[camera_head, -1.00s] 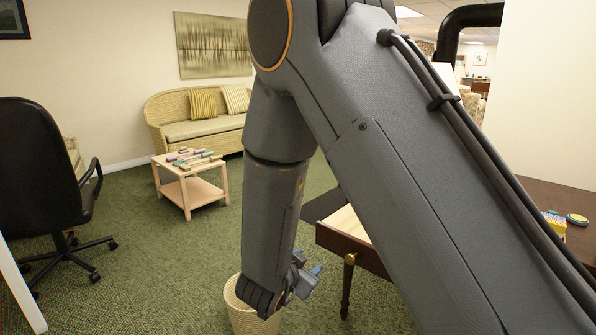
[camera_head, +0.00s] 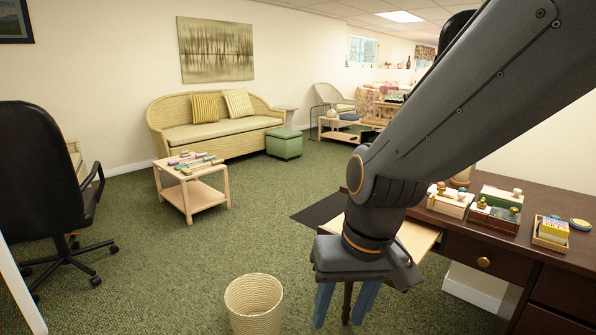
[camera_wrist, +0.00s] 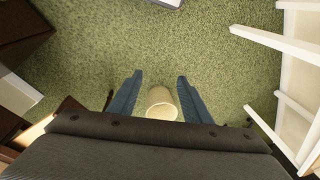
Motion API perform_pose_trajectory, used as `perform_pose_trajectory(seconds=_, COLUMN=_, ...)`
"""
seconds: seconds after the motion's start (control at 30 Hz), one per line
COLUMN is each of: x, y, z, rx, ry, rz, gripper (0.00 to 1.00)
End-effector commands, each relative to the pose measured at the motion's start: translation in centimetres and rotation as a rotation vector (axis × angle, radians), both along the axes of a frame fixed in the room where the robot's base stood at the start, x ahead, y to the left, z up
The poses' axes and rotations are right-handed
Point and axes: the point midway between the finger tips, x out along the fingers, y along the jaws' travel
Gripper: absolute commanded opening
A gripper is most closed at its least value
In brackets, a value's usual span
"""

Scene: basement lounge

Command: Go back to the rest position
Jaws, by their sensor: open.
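My gripper (camera_head: 342,306) hangs down in front of the dark desk (camera_head: 470,268) in the head view. Its two blue fingers are apart with nothing between them. In the wrist view my gripper (camera_wrist: 157,88) is also open, and the woven wastebasket (camera_wrist: 161,102) shows beyond the fingers on the floor. In the head view the wastebasket (camera_head: 254,303) stands upright on the green carpet, left of my gripper and apart from it.
An open drawer (camera_head: 414,238) juts from the desk beside my arm. Boxes (camera_head: 497,207) stand on the desktop. A black office chair (camera_head: 40,170) is at left, a low table (camera_head: 196,194) further back. The carpet between them is clear.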

Motion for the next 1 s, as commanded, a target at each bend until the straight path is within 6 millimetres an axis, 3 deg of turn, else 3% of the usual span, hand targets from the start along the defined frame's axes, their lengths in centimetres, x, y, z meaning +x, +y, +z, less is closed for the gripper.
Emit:
perform_pose_trajectory(seconds=0.23, x=-4.7, y=-4.1, z=1.3, rx=-0.096, ry=0.095, rz=0.071, gripper=0.44)
perform_pose_trajectory(seconds=0.67, x=-4.2, y=-6.1, z=4.1, rx=-0.106, ry=0.1, rz=-0.003, gripper=0.44)
perform_pose_trajectory(seconds=1.0, x=-4.3, y=-9.9, z=8.2, rx=-0.123, ry=0.108, rz=-0.107, gripper=0.44)
